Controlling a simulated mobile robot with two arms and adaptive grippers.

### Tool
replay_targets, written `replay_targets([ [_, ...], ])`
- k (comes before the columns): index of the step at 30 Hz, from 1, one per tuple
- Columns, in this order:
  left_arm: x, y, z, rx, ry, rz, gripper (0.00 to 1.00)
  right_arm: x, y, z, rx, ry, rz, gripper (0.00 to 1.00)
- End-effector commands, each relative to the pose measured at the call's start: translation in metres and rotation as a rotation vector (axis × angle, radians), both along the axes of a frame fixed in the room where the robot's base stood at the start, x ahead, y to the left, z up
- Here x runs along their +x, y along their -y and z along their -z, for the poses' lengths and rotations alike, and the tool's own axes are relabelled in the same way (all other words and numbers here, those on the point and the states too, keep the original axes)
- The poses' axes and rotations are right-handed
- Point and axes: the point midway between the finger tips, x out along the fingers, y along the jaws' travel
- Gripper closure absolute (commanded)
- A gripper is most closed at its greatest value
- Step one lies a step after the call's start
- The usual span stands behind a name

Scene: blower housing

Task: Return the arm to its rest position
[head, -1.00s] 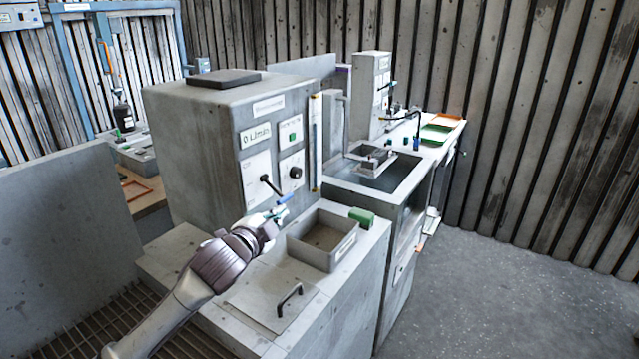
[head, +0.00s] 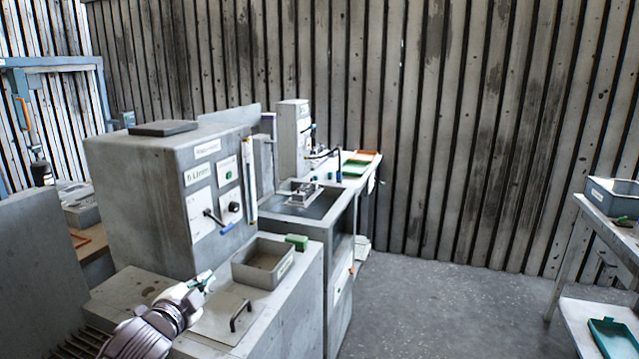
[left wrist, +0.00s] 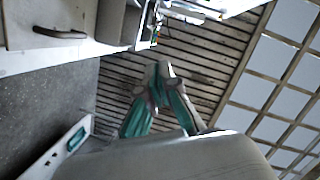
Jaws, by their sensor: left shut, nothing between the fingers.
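My left arm comes in at the bottom left of the head view. Its gripper (head: 203,282) is low over the front of the grey bench, left of the open grey bin (head: 262,262). In the left wrist view the gripper (left wrist: 164,72) has its green-padded fingers drawn together at the tips, with nothing between them. The blue-tipped lever (head: 217,221) on the grey machine housing (head: 150,195) is above the gripper and apart from it. My right gripper is not in view.
A hatch with a dark handle (head: 240,315) and a small green block (head: 297,242) are near the bin. A sink unit (head: 318,208) stands behind. A shelf rack (head: 598,225) is at the right. The floor (head: 450,305) between is clear.

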Motion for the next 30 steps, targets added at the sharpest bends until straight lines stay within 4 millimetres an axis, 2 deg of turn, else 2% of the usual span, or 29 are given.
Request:
replay_targets([
  [7,-0.022,0.012,0.036,-0.064,-0.093,-0.019,1.0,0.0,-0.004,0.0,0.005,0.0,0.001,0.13],
  [11,-0.041,0.019,0.061,-0.113,-0.164,-0.038,1.0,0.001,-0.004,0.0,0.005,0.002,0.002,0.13],
  [17,-0.089,0.032,0.113,-0.217,-0.326,-0.098,1.0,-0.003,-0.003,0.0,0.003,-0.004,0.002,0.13],
  [20,-0.127,0.038,0.145,-0.291,-0.44,-0.15,1.0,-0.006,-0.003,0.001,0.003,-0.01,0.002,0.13],
  [24,-0.201,0.043,0.19,-0.413,-0.641,-0.269,1.0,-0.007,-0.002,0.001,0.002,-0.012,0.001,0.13],
  [27,-0.246,0.043,0.21,-0.475,-0.755,-0.352,1.0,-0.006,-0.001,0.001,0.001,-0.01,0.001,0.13],
  [30,-0.283,0.042,0.223,-0.522,-0.845,-0.424,1.0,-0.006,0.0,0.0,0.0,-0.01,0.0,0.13],
])
